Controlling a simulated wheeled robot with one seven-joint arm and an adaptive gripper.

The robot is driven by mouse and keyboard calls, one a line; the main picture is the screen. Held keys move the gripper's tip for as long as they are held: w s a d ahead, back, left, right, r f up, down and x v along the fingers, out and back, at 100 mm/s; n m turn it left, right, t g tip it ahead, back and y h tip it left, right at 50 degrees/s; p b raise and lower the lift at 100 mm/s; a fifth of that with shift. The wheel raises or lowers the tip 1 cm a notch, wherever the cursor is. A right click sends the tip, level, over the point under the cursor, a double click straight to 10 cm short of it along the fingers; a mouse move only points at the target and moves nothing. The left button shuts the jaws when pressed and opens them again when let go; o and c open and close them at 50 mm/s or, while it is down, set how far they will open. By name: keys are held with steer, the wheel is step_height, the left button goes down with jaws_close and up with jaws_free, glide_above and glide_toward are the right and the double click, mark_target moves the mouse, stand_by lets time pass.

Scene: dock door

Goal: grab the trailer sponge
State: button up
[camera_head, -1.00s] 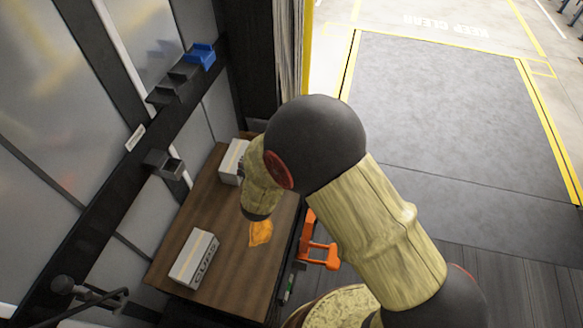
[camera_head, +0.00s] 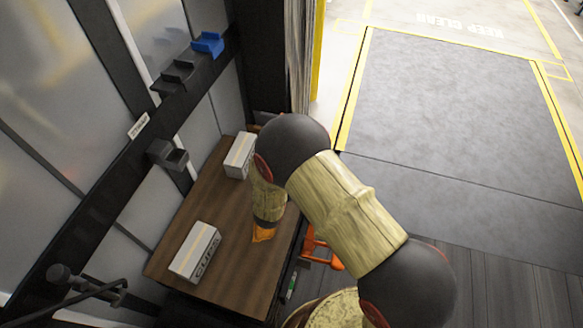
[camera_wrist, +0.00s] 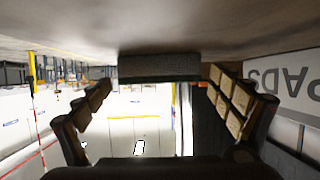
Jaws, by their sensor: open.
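In the wrist view, which is upside down, a dark grey block (camera_wrist: 160,67) with a rough face lies against the tabletop (camera_wrist: 70,28); it looks like the sponge. My gripper (camera_wrist: 160,80) is open, with one fingertip near each end of the block. I see no contact, and I cannot tell whether the block is between the fingertips or just beyond them. In the head view my arm hides the block and the fingers. The wrist is low over the wooden table (camera_head: 232,268).
A box marked PADS (camera_wrist: 290,85) stands close beside one finger. A white box (camera_head: 240,155) is at the table's back and a CUPS box (camera_head: 195,251) at its front left. An orange item (camera_head: 262,234) lies by my wrist. Wall bins (camera_head: 208,44) line the left.

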steer(key=shift+x, duration=0.8)
steer(key=shift+c, duration=0.6)
steer(key=c, duration=0.7)
steer(key=shift+r, duration=0.1)
